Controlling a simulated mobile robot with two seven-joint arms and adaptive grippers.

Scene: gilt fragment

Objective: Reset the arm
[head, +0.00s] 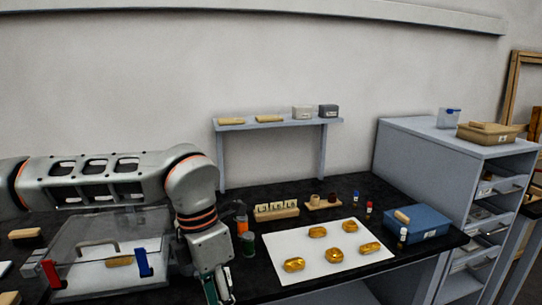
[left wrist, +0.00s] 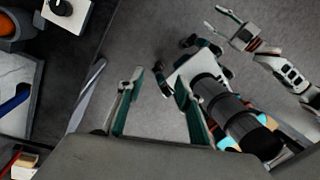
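My left arm reaches in from the left in the head view and bends down at the table's front edge. Its gripper (head: 218,289) points downward there, partly cut off by the frame's bottom. In the left wrist view the two green-and-grey fingers of this gripper (left wrist: 155,88) stand wide apart with nothing between them, over grey floor and parts of my own body. My right gripper is out of the head view. It shows small at the upper right of the left wrist view (left wrist: 222,22), with its fingers apart and empty, away from the table.
A clear-lidded box (head: 90,245) sits under my left arm. A white sheet (head: 290,245) with several gold fragments (head: 334,254) lies right of the gripper. A blue box (head: 428,229) and a grey drawer cabinet (head: 415,165) are farther right.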

